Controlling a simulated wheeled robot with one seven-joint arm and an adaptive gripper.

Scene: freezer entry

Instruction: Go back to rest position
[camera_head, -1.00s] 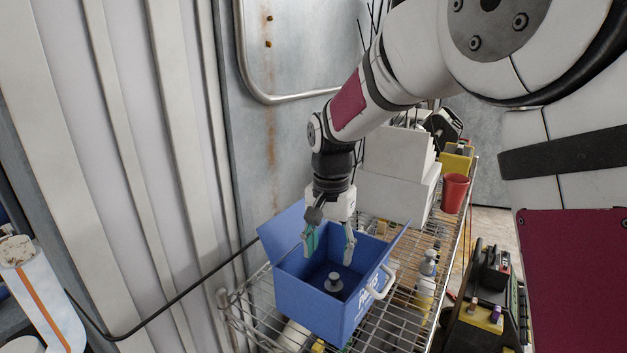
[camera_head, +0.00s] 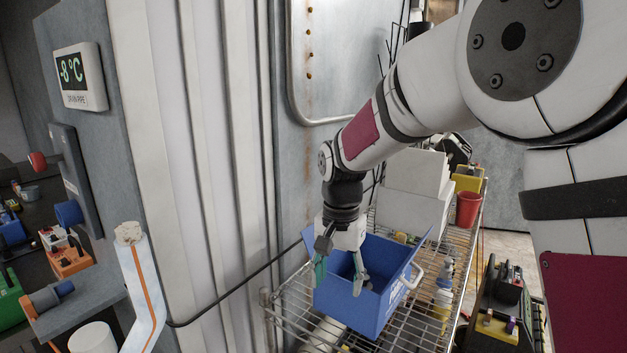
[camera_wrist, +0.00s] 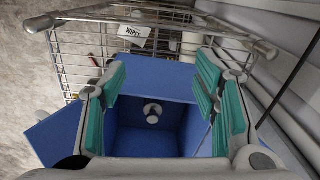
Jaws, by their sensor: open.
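My gripper (camera_head: 340,268) is open, with teal pads on its fingers, and hangs at the left side of a blue box (camera_head: 352,308) on the wire shelf. Nothing is held between the fingers. In the wrist view my gripper (camera_wrist: 160,100) frames the open blue box (camera_wrist: 160,76), whose flaps are folded outward. A small grey knobbed object (camera_wrist: 153,113) lies inside the box, apart from the fingers. In the head view my fingers and the box wall hide much of the box's inside.
The wire shelf (camera_head: 290,318) also bears white boxes (camera_head: 413,190) and a red cup (camera_head: 468,209). A ribbed wall (camera_head: 200,150) stands close on the left. A wrapped pipe (camera_head: 143,285) and a temperature display (camera_head: 80,76) are further left. A dark machine (camera_head: 497,310) stands right of the shelf.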

